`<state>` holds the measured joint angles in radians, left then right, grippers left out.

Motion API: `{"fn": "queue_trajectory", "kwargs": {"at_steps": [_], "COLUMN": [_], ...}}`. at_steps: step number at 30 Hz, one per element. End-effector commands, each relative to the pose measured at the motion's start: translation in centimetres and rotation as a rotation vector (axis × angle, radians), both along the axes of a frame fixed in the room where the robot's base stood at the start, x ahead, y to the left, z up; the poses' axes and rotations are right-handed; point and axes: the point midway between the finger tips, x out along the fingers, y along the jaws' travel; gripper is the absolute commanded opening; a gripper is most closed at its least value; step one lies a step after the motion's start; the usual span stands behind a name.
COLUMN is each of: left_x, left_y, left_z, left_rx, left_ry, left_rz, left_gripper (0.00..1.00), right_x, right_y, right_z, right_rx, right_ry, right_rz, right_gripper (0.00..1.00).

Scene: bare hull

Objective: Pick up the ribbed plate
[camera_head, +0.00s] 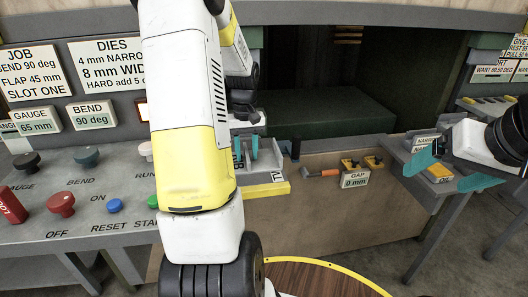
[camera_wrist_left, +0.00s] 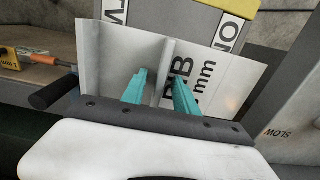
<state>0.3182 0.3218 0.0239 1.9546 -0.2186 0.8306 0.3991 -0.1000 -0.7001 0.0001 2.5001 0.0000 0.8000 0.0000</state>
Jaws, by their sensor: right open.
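The ribbed plate (camera_wrist_left: 222,75) is a pale flat panel with black lettering that reads RIB and mm, and an upright rib stands out from its middle. In the head view, the plate (camera_head: 268,162) shows beside my left gripper (camera_head: 246,149), partly hidden by it. In the left wrist view, the two teal fingers of my left gripper (camera_wrist_left: 161,93) are apart, one on each side of the rib, with gaps showing. Whether either finger touches the plate cannot be told. My right gripper (camera_head: 450,171) is open at the right, its teal fingers wide apart.
A control panel (camera_head: 85,196) with several coloured knobs and buttons fills the left. A gap gauge label (camera_head: 355,180) and orange-handled tool (camera_head: 322,173) are right of the plate. A grey shelf with dies labels (camera_head: 426,140) lies near my right gripper. A yellow-edged round wooden top (camera_head: 320,278) is in front.

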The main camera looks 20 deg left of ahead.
Motion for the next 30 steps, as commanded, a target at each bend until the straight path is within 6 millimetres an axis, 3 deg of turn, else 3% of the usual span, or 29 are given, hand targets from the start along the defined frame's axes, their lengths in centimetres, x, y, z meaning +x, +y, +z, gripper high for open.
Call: {"fn": "queue_trajectory", "kwargs": {"at_steps": [3,9,30], "left_x": [0.01,0.0,0.01], "left_y": [-0.01,-0.02,-0.02], "left_z": [0.03,0.05,0.09], "left_rx": [0.0,0.0,0.001], "left_ry": [0.0,0.0,-0.001], "left_rz": [0.0,0.0,0.0], "left_gripper": [0.35,0.0,0.0], "right_x": [0.0,0.0,0.0], "right_y": [0.0,0.0,0.0], "right_z": [0.0,0.0,0.0], "right_rx": [0.0,0.0,0.0], "right_ry": [0.0,0.0,0.0], "right_rz": [0.0,0.0,0.0], "right_gripper": [0.83,0.83,0.83]}}
